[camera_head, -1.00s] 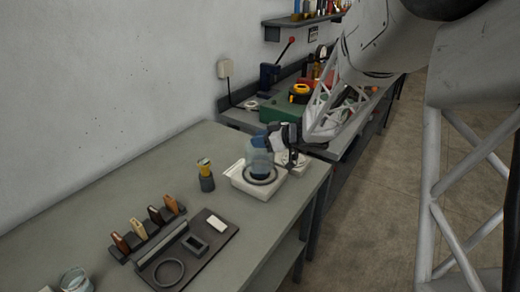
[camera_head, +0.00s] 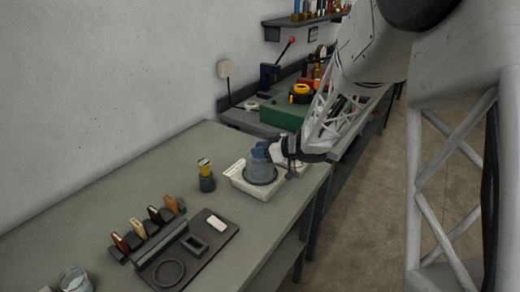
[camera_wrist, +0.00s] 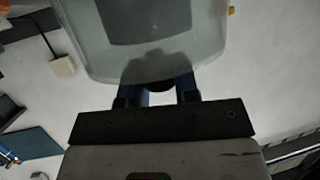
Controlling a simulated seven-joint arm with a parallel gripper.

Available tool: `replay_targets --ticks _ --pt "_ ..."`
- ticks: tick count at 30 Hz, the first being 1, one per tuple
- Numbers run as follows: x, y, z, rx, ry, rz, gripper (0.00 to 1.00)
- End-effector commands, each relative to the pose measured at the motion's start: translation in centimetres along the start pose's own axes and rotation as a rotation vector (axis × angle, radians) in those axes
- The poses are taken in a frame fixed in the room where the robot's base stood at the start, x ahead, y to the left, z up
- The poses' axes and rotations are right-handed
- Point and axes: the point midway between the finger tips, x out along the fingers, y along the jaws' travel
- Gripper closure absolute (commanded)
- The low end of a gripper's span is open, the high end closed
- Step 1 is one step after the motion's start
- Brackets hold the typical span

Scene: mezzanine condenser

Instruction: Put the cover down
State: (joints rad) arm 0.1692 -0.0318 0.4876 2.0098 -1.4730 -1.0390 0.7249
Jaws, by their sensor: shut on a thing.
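The cover (camera_head: 260,172) is a clear, bluish dome in the head view. It stands over the white square base (camera_head: 240,183) on the bench, with its lower rim at the dark ring there. I cannot tell whether the rim touches the base. In the wrist view, the cover (camera_wrist: 150,50) fills the upper middle as a pale, see-through shape with a dark knob at its near end. My gripper (camera_wrist: 157,92) is shut on that knob. In the head view my gripper (camera_head: 273,152) is at the cover's top, coming from the right, and partly hides it.
A dark jar with a yellow top (camera_head: 206,178) stands left of the base. A dark tray (camera_head: 205,255) and a rack of several wooden-handled tools (camera_head: 145,232) lie nearer. A glass (camera_head: 74,280) is at the front left. The bench's right edge is close to the base.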

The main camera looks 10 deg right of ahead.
Motion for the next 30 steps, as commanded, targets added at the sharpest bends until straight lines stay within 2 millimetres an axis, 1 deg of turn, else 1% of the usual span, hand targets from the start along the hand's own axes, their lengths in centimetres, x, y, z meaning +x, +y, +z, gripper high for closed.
replay_targets --ticks 1,5,6,17,20,26,30 --pt "0.0 0.0 0.0 0.000 0.000 0.000 0.67" --pt "0.0 0.0 0.0 0.000 0.000 0.000 0.47" --pt "0.0 0.0 0.0 0.000 0.000 0.000 0.46" --pt "-0.1 0.0 -0.2 -0.001 0.000 0.000 0.46" --pt "-0.4 0.0 -0.3 -0.001 0.000 0.001 0.46" --pt "-2.1 0.1 -0.3 -0.001 0.000 0.003 0.46" --pt "-3.8 0.1 -0.3 0.000 0.001 0.003 0.46"
